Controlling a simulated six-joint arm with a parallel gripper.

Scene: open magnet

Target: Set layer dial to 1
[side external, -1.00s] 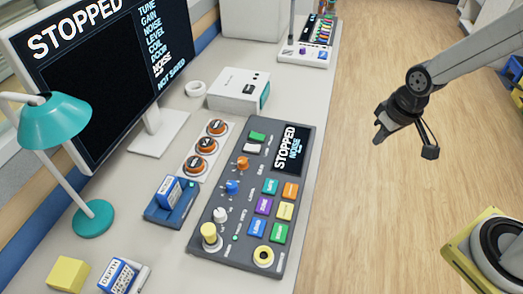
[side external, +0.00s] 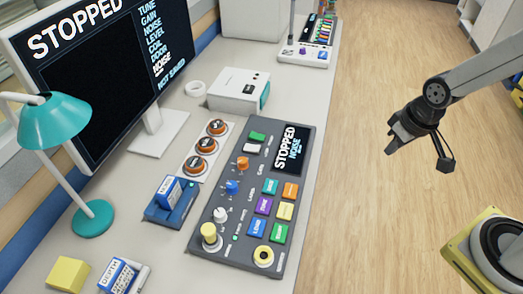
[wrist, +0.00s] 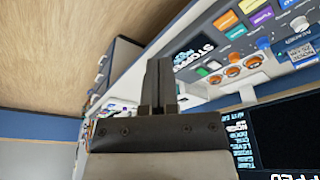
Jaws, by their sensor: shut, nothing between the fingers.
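The grey control panel (side external: 232,247) lies on the desk with a small screen (side external: 291,150) reading "STOPPED" and "NOISE". Its left column holds an orange dial (side external: 243,163), a blue dial (side external: 232,187), a white dial (side external: 220,214) and a larger yellow knob (side external: 210,236). Their labels are too small to read, so I cannot tell which is the layer dial or its setting. My gripper (side external: 391,149) is shut and empty, over the floor to the right of the desk, well apart from the panel. In the wrist view its fingers (wrist: 158,85) are together.
Coloured buttons (side external: 264,205) sit right of the dials. Several round orange-brown knobs (side external: 206,145) stand on a strip left of the panel. A monitor (side external: 95,85), teal lamp (side external: 55,122), white box (side external: 239,88) and blue holder (side external: 157,215) crowd the desk.

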